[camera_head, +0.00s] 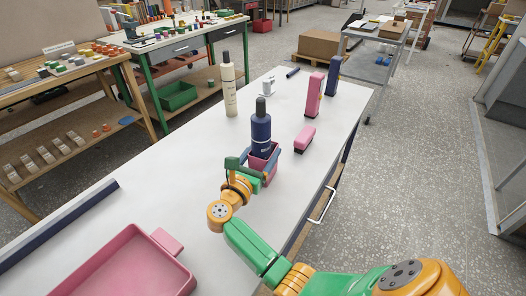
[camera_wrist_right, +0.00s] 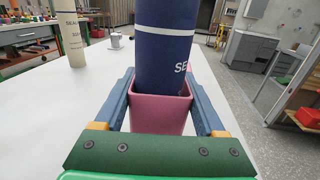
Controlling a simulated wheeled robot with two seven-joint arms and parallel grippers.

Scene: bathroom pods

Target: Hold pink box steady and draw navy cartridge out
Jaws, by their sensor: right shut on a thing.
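The pink box (camera_head: 271,164) is a small open-topped container standing on the white table. The navy cartridge (camera_head: 261,132), a dark bottle shape with a grey cap, stands upright with its lower part inside the box. In the right wrist view the cartridge (camera_wrist_right: 164,45) rises out of the box (camera_wrist_right: 160,115), its top cut off by the frame. My right gripper (camera_wrist_right: 160,84) is shut on the pink box, one blue finger along each side. In the head view the right gripper (camera_head: 260,172) partly hides the box. My left gripper is not in view.
A cream bottle (camera_head: 229,86) and a white mug (camera_head: 268,86) stand behind. A pink tray (camera_head: 112,267) lies at front left. The table between is clear.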

